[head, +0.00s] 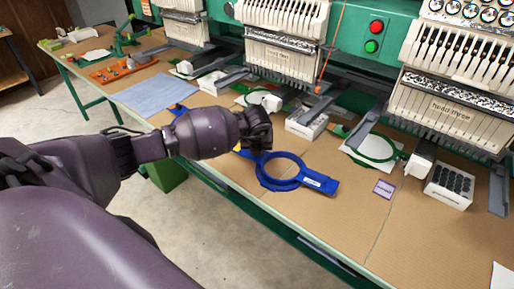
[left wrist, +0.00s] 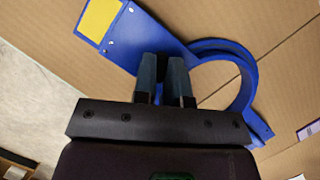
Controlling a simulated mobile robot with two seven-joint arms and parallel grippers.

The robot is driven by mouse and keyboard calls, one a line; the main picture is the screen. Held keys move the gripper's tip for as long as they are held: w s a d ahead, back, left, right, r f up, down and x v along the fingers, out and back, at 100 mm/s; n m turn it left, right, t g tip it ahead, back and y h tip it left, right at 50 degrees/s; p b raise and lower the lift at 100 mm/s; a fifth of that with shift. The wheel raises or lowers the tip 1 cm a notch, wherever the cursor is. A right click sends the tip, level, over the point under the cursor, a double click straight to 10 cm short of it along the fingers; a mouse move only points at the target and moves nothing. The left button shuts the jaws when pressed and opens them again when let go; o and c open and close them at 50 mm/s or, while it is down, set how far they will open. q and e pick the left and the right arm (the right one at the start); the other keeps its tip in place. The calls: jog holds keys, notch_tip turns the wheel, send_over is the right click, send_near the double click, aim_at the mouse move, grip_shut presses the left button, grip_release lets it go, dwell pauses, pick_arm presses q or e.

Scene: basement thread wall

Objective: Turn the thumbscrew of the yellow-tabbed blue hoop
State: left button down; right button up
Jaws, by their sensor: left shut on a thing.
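The blue hoop (head: 299,185) lies flat on the brown bench top, its ring open and a labelled arm pointing right. Its yellow tab (head: 237,150) shows just beside my left gripper (head: 262,142). In the left wrist view the hoop (left wrist: 247,85) has the yellow tab (left wrist: 101,18) at the upper left. My left gripper (left wrist: 163,62) is over the hoop between the tab and the ring. Its fingers are nearly together, shut on a small part there that looks like the thumbscrew; the fingers hide it. My right gripper is in neither view.
Embroidery machine heads (head: 450,112) line the back. A green hoop (head: 399,155) with white cloth, a purple card (head: 384,188) and a white box of dark spools (head: 449,186) stand to the right. A grey-blue cloth (head: 155,94) lies left. Bench in front of the hoop is clear.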

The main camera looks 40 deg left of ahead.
pick_arm(q)
jog(key=c, duration=1.2)
grip_release()
jog(key=shift+o, duration=0.2)
jog(key=shift+r, duration=0.2)
jog(key=p+v, duration=0.1)
jog(key=v, duration=0.9)
jog(key=shift+r, duration=0.2)
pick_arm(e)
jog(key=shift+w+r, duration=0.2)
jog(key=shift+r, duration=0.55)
pick_arm(q)
jog(key=shift+d, duration=0.1)
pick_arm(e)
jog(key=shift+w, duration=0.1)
